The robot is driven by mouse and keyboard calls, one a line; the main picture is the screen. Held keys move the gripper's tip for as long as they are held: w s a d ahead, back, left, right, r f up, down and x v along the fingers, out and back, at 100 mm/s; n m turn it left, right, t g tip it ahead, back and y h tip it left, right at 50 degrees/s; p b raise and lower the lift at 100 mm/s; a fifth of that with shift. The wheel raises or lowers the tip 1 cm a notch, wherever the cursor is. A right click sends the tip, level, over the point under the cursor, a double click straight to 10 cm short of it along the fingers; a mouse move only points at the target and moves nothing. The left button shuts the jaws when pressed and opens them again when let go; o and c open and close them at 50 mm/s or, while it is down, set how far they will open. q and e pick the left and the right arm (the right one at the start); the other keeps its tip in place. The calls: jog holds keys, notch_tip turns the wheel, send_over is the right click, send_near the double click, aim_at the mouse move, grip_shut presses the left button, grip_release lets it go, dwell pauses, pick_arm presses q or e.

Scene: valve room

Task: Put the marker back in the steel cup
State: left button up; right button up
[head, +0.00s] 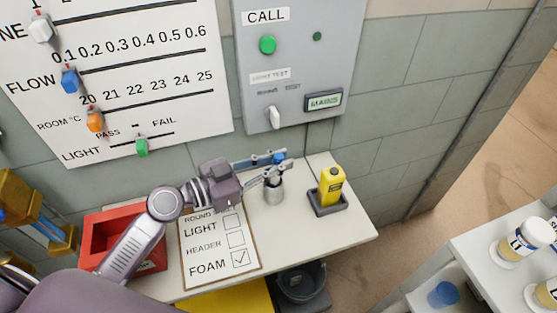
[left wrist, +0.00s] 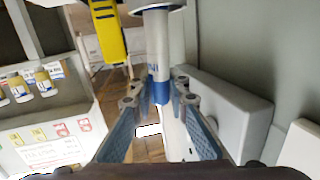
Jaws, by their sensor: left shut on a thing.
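The marker (left wrist: 158,58) is white with a blue end. My left gripper (left wrist: 158,93) is shut on it at the blue end. In the head view, the left gripper (head: 281,162) is above the steel cup (head: 273,191), and the marker's blue end (head: 279,158) shows between the fingertips. The cup stands on the white table. In the left wrist view, the cup's rim (left wrist: 140,8) shows at the top edge, and the marker's far end overlaps it. I cannot tell how far the marker's tip is inside the cup. My right gripper is not in view.
A yellow device (head: 331,184) stands in a dark holder right of the cup. A checklist board (head: 221,262) and red tray (head: 100,228) lie to the left. The grey call panel (head: 292,60) is on the wall behind. A dark bin (head: 302,283) sits below the table edge.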

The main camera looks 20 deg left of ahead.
pick_arm(q)
jog(key=o, duration=0.9)
jog(key=shift+a, duration=0.1)
jog(key=shift+s+a, duration=0.2)
jog(key=shift+s, duration=0.05)
jog(key=v, duration=1.1)
jog(key=shift+s, duration=0.15)
